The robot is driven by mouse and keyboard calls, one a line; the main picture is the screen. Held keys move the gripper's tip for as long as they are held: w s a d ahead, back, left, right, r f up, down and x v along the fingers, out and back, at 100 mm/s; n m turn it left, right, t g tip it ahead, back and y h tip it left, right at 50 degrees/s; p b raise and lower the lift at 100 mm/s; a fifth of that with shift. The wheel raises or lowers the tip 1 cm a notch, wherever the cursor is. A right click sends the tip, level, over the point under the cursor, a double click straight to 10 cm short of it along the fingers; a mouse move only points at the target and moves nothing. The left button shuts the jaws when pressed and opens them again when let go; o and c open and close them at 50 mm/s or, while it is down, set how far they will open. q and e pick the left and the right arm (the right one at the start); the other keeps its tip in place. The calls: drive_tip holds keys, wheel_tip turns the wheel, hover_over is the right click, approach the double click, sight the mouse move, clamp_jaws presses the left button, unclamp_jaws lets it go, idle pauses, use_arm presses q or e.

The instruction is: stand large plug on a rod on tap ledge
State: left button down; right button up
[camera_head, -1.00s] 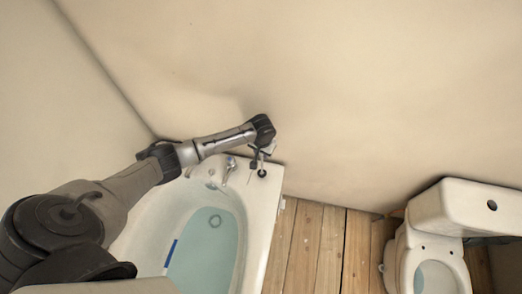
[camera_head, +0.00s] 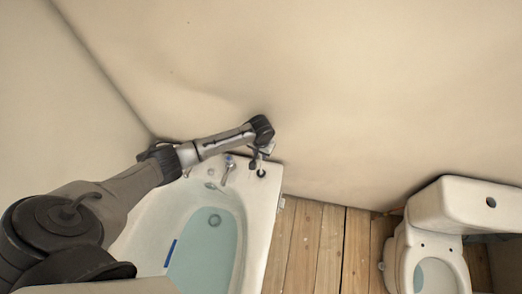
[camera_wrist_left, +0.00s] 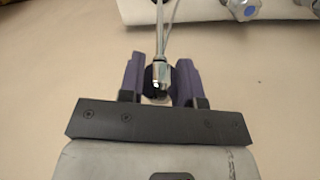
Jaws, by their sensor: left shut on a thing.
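My left gripper (camera_head: 257,159) is over the far right corner of the bathtub, by the tap ledge (camera_head: 246,172). In the left wrist view its two purple fingers (camera_wrist_left: 159,75) are shut on the plug on a rod (camera_wrist_left: 158,74), at a chrome and black part of it. The thin chrome rod runs from the fingers towards the white ledge and leaves the picture at the top. In the head view a small round black end (camera_head: 261,173) shows at the ledge corner below the gripper; I cannot tell whether it touches the ledge. My right gripper is not in view.
A chrome tap (camera_head: 228,168) stands on the ledge left of the gripper. A blue-capped tap handle (camera_wrist_left: 242,9) shows in the left wrist view. The bathtub (camera_head: 262,225) holds water. The wall is close behind the arm. A toilet (camera_head: 425,245) stands far right.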

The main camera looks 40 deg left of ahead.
use_arm(q)
drive_tip(key=shift+f, duration=0.15)
idle(0.4)
drive_tip(key=c, duration=0.7)
unclamp_jaws()
drive_tip(key=shift+c, duration=0.2)
wheel_tip(320, 180, up, 14)
drive_tip(key=p, duration=0.2)
drive_tip(key=shift+p, duration=0.4)
drive_tip(key=shift+f, duration=0.1)
